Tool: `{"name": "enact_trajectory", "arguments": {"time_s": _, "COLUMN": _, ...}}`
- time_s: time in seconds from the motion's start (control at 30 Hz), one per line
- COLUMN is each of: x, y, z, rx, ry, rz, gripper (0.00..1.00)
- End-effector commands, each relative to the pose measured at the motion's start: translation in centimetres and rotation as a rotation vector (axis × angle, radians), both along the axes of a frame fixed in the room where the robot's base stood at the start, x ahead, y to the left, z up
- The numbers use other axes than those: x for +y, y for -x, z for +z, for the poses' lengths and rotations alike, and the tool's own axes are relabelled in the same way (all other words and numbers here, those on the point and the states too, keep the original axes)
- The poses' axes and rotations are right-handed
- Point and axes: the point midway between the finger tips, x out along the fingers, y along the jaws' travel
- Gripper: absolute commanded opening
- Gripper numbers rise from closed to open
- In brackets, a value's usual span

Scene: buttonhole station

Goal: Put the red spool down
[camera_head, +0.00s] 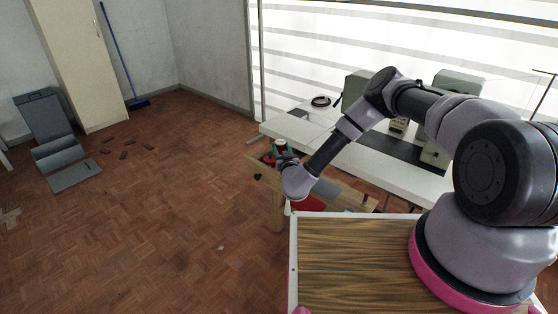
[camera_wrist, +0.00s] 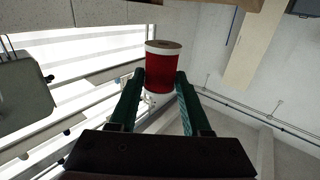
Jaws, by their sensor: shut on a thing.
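The red spool (camera_wrist: 161,70) has white rims and a brown top. In the wrist view it stands between the tips of my gripper's green fingers (camera_wrist: 159,84), which are shut on it. In the head view my gripper (camera_head: 281,153) is small and over the wooden bench (camera_head: 278,208), left of the white table. Red shows there beside the fingers, but the arm and fingers hide part of it. I cannot tell in that view how high the spool is above the bench.
The white table (camera_head: 290,126) holds sewing machines (camera_head: 445,84) and a black ring (camera_head: 320,101). A red object (camera_head: 310,203) shows low behind my wrist. Dark pieces lie on the floor near a grey folded unit (camera_head: 46,125) and a cabinet (camera_head: 80,60). The middle floor is largely clear.

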Motion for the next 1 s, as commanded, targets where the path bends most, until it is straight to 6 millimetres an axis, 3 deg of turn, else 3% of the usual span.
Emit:
{"name": "enact_trajectory", "arguments": {"time_s": 0.47, "x": 0.1, "y": 0.1, "z": -5.3, "rx": 0.000, "ry": 0.001, "rz": 0.002, "gripper": 0.00}}
{"name": "enact_trajectory", "arguments": {"time_s": 1.0, "x": -0.1, "y": 0.0, "z": -6.3, "rx": 0.001, "ry": -0.001, "rz": -0.001, "gripper": 0.00}}
